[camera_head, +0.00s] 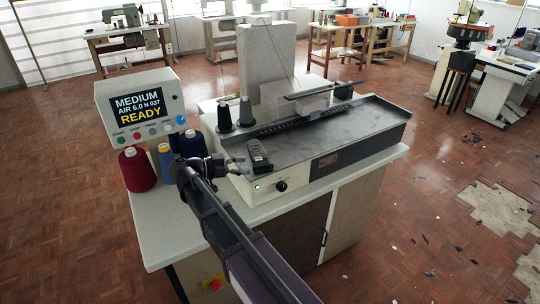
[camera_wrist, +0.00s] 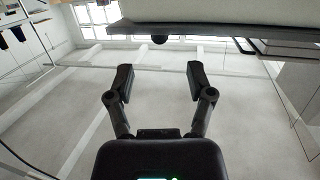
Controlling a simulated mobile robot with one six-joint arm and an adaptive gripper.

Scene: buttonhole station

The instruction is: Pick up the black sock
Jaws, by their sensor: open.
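I cannot pick out a black sock for certain in either view. My gripper is at the bed's front left corner, apart from that object as far as I can see. In the wrist view my gripper (camera_wrist: 162,82) is open, with nothing between its two fingers.
Thread cones, one red (camera_head: 137,169), stand left of my gripper, below the display box (camera_head: 140,105) reading READY. Dark thread cones (camera_head: 224,116) stand on the machine. Broken floor tiles (camera_head: 497,208) lie at right.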

